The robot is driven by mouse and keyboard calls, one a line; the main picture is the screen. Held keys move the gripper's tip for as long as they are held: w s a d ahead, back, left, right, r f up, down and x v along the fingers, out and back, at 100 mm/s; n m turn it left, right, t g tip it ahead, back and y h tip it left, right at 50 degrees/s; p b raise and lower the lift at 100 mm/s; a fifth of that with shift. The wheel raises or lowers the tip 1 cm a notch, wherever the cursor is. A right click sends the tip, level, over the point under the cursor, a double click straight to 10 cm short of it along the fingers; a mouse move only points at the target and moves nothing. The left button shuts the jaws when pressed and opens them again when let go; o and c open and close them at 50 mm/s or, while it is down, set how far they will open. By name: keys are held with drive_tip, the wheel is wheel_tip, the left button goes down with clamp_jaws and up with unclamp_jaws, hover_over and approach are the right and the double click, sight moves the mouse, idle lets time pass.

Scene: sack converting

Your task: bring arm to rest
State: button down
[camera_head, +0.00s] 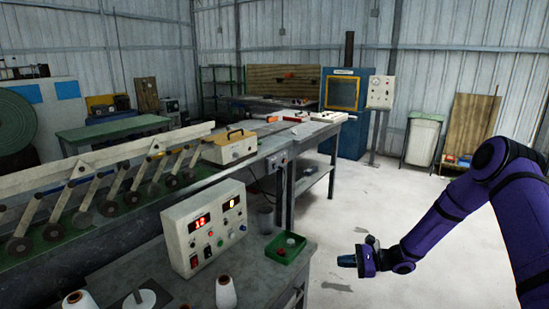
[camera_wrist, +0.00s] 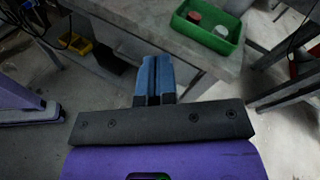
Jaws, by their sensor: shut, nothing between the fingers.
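My gripper (camera_head: 347,261) is at the end of my purple arm, over the open floor to the right of the workbench in the head view. In the wrist view its two blue fingertips (camera_wrist: 154,78) are pressed together with nothing between them. The fingers point toward the edge of the grey workbench (camera_wrist: 135,28) and are apart from the green tray on it.
The green tray (camera_head: 286,249) holds a red and a pale item near the bench edge. A control box (camera_head: 205,226) with red displays and white thread cones (camera_head: 226,293) stand on the bench. A blue cabinet (camera_head: 345,140) stands behind.

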drive_tip(key=s+r+n+g+h, duration=0.2)
drive_tip(key=s+r+n+h, duration=0.4)
drive_tip(key=r, duration=0.9)
drive_tip(key=s+r+n+g+h, duration=0.2)
drive_tip(key=s+r+n, duration=0.3)
drive_tip(key=s+r, duration=0.65)
drive_tip(key=s+d+r+n+t+h, duration=0.2)
drive_tip(key=s+d+r+t+h, duration=0.1)
drive_tip(key=s+r, duration=0.5)
drive_tip(key=s+d+r+n+t+h, duration=0.2)
drive_tip(key=s+r, duration=0.6)
drive_tip(key=s, duration=0.5)
drive_tip(key=shift+d+r+n+t+h, duration=0.15)
drive_tip(key=shift+d+n+t+h, duration=0.35)
drive_tip(key=shift+d+h, duration=0.8)
drive_tip(key=shift+s, duration=0.1)
